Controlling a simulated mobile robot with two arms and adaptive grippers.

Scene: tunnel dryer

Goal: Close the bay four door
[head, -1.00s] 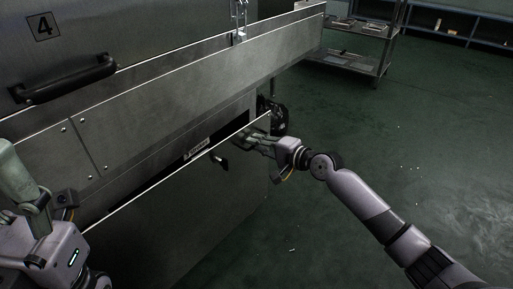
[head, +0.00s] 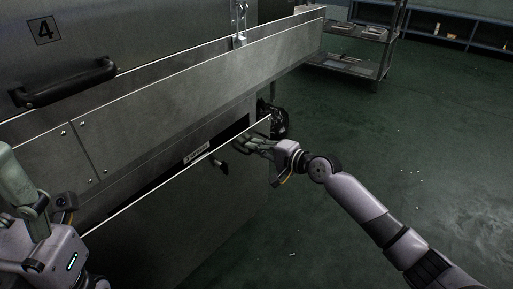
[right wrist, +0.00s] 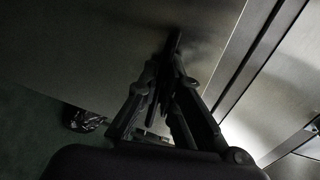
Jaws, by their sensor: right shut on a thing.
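The panel marked 4 (head: 44,30) stands at the upper left of the head view, with a black bar handle (head: 65,82) that no gripper touches. Below a metal ledge (head: 170,95), a lower metal panel (head: 190,205) leans out, leaving a dark gap along its top edge. My right gripper (head: 250,145) is at the right part of that top edge. In the right wrist view its fingers (right wrist: 165,85) are shut on a thin dark bar (right wrist: 176,45), perhaps the lower panel's handle. My left gripper (head: 18,185) is at the left edge, its fingertips unclear.
A small dark knob (head: 219,168) sticks out of the lower panel left of my right gripper. A metal latch (head: 240,22) hangs above the ledge. A shelf cart (head: 350,65) stands at the back right.

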